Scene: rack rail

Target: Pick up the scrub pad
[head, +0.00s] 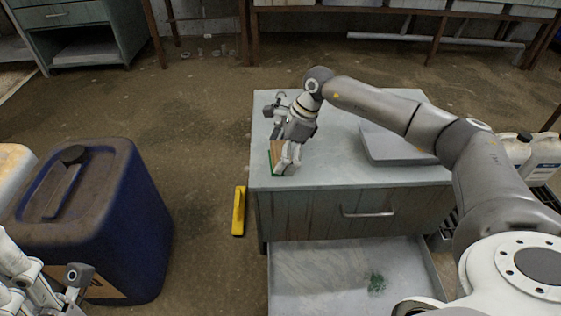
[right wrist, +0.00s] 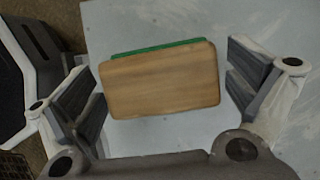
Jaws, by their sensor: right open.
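The scrub pad is a tan wood-coloured block with a green layer under it. In the head view the scrub pad (head: 275,157) lies near the left edge of the cabinet top, partly hidden by my right gripper (head: 280,135). In the right wrist view the scrub pad (right wrist: 160,80) sits between the two fingers of my right gripper (right wrist: 165,98), with a gap on each side, wider on the right. That gripper is open and holds nothing. My left gripper (head: 55,285) is cut off at the bottom left, and its opening is unclear.
The grey cabinet (head: 340,180) also bears a flat grey case (head: 385,146) on its right. Its lower drawer (head: 310,275) is pulled out, with a green patch (head: 376,283) inside. A blue container (head: 125,225) and a yellow object (head: 239,211) stand on the left floor.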

